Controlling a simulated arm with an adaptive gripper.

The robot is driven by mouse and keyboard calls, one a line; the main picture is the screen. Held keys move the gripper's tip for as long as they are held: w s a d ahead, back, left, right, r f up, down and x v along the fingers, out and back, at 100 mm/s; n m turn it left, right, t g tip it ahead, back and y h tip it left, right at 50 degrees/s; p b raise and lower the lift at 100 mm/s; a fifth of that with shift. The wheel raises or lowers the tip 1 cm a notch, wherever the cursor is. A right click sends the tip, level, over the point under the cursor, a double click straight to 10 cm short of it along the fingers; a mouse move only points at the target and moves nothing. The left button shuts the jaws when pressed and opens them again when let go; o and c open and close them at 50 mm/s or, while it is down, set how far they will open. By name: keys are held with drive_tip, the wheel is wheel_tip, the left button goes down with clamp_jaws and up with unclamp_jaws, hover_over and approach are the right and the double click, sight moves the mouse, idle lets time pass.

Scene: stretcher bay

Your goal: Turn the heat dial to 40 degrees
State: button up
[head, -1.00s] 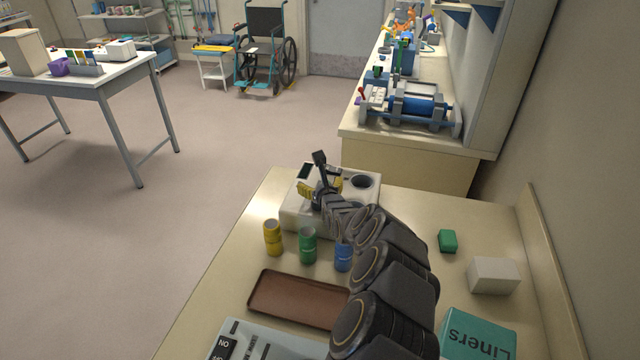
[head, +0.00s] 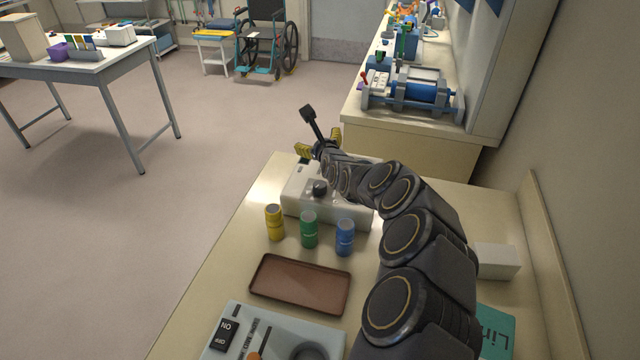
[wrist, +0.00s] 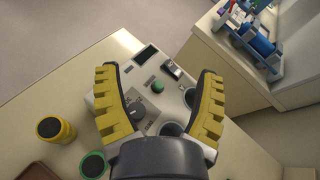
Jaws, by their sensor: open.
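A white box (head: 296,205) on the bench has a dark round dial (head: 319,188) on its top. My wrist covers part of the box's near side.
The box top also has a green button (wrist: 158,87), a small dark screen (wrist: 146,53) and a switch (wrist: 172,69). Yellow (head: 274,222), green (head: 309,230) and blue (head: 345,238) containers stand before it. A brown tray (head: 300,285) and a switch panel (head: 240,320) lie nearer.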

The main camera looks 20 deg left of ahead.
drive_tip(key=s+a+r+n+g+y, duration=0.15)
drive_tip(key=a+r+n+y, duration=0.5)
drive_tip(key=n, duration=1.05)
drive_tip(key=s+a+r+n+g, duration=0.1)
drive_tip(key=s+a+n+g, duration=0.25)
drive_tip(key=a+n, duration=0.45)
drive_tip(key=m+t+h, duration=0.1)
drive_tip(key=m+h, duration=1.5)
drive_tip(key=m, duration=2)
approach(319, 184)
wheel_tip(319, 184, up, 5)
drive_tip(key=w+d, duration=0.1)
drive_tip(key=w, duration=0.1)
drive_tip(key=shift+y, duration=0.35)
drive_tip(key=w+f, duration=0.1)
drive_tip(key=f, duration=0.2)
drive_tip(key=w+f, duration=0.1)
drive_tip(key=f, duration=0.3)
drive_tip(key=w+d+f, duration=0.1)
drive_tip(key=f, duration=0.3)
drive_tip(key=shift+w+f, duration=0.1)
drive_tip(key=shift+w, duration=0.2)
drive_tip(key=shift+x, duration=0.95)
